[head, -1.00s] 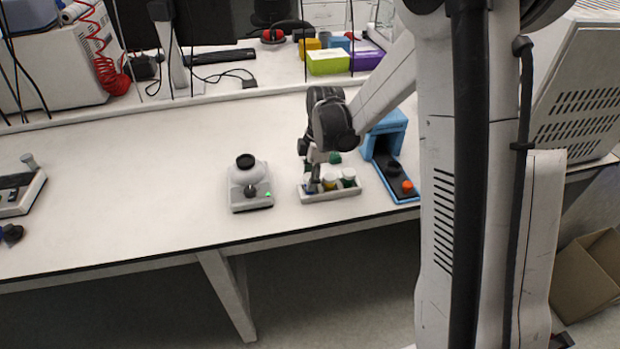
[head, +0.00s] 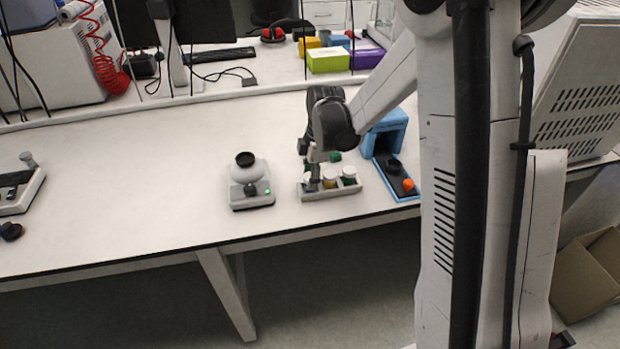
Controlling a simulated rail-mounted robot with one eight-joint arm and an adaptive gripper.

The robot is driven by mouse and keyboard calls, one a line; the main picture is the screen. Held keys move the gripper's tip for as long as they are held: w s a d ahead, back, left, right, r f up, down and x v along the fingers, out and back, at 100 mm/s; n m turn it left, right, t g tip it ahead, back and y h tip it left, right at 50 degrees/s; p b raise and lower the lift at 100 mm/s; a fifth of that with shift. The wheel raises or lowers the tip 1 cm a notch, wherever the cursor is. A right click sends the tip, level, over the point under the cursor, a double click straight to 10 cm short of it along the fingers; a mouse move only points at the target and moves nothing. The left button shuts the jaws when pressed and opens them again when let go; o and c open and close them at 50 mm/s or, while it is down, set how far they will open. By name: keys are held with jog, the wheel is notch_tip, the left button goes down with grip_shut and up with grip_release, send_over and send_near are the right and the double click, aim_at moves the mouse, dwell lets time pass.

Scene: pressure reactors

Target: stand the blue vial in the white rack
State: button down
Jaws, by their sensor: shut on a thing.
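The white rack (head: 338,192) is a small tray near the table's front edge, right of the middle of the head view. Two pale vials show in it, one with a yellowish cap (head: 329,180) and one with a green cap (head: 348,174). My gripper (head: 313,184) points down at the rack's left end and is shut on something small. A bluish bit shows at its fingertips, most likely the blue vial, but the fingers mostly hide it. I cannot tell whether it touches the rack floor.
A white device with a round top (head: 248,180) stands just left of the rack. A blue stand (head: 388,140) with an orange knob (head: 408,185) is close on the right. The table's left middle is clear.

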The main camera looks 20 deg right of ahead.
jog(key=shift+f, duration=0.1)
jog(key=c, duration=0.8)
grip_release()
jog(key=shift+c, duration=0.2)
jog(key=shift+r+p, duration=1.65)
jog(key=shift+r, duration=1.85)
jog(key=shift+r, duration=0.1)
